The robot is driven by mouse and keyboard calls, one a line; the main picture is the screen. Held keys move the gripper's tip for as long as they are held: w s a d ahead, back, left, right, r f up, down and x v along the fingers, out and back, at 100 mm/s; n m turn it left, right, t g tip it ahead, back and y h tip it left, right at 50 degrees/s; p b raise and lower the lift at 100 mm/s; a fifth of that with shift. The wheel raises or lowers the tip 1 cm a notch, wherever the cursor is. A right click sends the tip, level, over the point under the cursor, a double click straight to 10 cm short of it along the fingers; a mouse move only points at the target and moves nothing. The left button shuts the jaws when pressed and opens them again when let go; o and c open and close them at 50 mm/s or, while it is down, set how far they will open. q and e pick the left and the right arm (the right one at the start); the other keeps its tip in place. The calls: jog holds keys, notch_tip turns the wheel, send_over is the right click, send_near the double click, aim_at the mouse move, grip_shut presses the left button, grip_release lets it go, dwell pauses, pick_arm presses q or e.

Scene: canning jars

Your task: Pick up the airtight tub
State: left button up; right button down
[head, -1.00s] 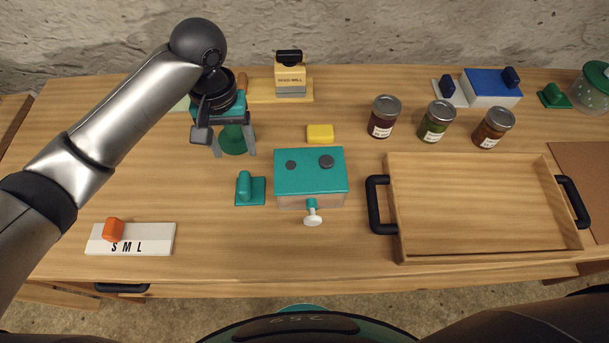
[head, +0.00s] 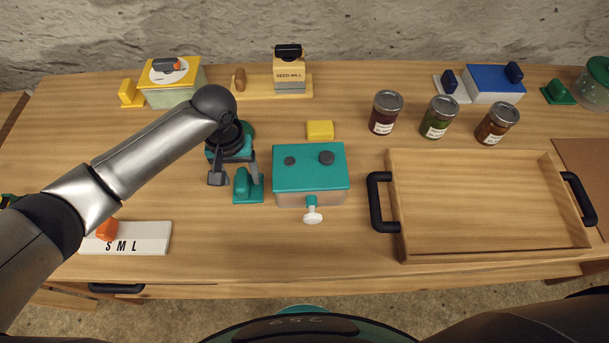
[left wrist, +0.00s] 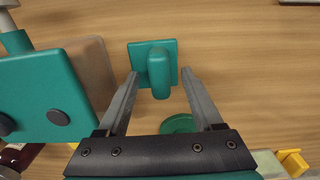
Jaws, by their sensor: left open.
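A clear round tub with a green lid (head: 596,82) stands at the far right back, cut off by the frame edge; it looks most like the airtight tub. My left gripper (head: 236,180) is open and empty, pointing down, far to the left of that tub. In the left wrist view, its fingers (left wrist: 160,76) lie either side of a teal upright grip on a square base (left wrist: 152,52), apart from it. This teal piece (head: 249,188) also shows in the head view. A green round thing (left wrist: 178,124) sits behind it, mostly hidden in the head view. My right gripper is out of view.
A teal-topped box (head: 310,170) stands just right of the left gripper. The front middle is clear.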

pick_arm(q)
jog(key=shift+c, duration=0.3)
grip_shut()
jog(key=shift+r, duration=0.1)
dwell(0.4)
